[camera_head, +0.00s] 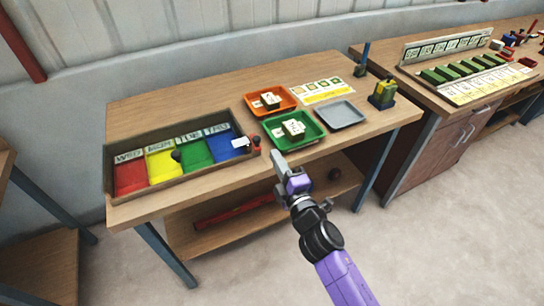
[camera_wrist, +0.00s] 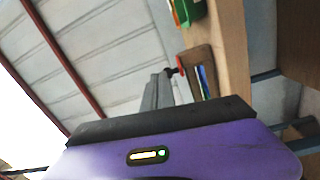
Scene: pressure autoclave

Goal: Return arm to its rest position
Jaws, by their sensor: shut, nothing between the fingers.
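My purple arm (camera_head: 345,278) reaches up from the lower right in the head view. My gripper (camera_head: 279,160) is at its end, just off the front edge of the wooden table (camera_head: 205,187), with its tips close to the edge. The gripper is shut and empty. In the wrist view the gripper (camera_wrist: 160,85) points past the purple wrist housing (camera_wrist: 220,150) toward the wall, with the table edge on the right.
A sorting box (camera_head: 107,170) with coloured sections is at the left of the table. Orange (camera_head: 287,94), green (camera_head: 318,121) and grey (camera_head: 340,114) trays stand right of it. A second bench (camera_head: 440,115) is at the right. The front floor is clear.

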